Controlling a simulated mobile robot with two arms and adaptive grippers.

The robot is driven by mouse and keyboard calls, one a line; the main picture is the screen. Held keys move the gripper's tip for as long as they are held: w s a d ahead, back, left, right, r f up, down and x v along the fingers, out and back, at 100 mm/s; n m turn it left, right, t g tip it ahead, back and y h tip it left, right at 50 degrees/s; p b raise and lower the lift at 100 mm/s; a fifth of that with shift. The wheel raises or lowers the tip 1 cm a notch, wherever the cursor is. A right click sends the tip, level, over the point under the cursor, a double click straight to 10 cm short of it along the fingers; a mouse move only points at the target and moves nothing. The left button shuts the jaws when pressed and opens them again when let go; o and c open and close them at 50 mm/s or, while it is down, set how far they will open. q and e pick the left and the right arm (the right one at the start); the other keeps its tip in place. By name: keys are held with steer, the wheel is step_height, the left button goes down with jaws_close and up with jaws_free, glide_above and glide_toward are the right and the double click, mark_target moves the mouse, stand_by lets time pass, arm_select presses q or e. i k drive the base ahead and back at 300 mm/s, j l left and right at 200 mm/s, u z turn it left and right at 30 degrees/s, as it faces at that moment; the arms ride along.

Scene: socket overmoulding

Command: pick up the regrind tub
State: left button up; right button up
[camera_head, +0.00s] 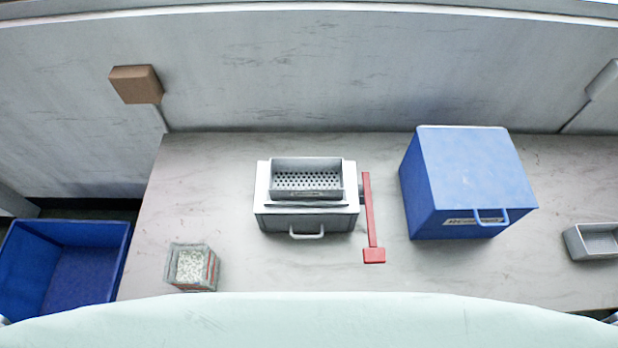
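A small open tub (207,278) with see-through walls and red marks stands on the left front of the worktop. White granules (190,266) lie in it. It looks like the regrind tub, but I cannot read a name on it. It stands upright, and nothing is touching it. Neither of my grippers can be seen in the head view.
On the worktop (310,275) stand a grey-white machine (270,218) with a perforated tray, a red lever (369,215), a blue handled box (470,165) and a grey tray (573,244). A blue bin (30,262) is left of the worktop. Bare surface separates tub and machine.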

mark_target(191, 267)
steer(key=k+j+u, duration=0.1)
steer(key=u, duration=0.4)
steer(key=k+j+u, duration=0.2)
steer(key=u, duration=0.3)
steer(key=k+j, duration=0.05)
steer(key=k, duration=0.05)
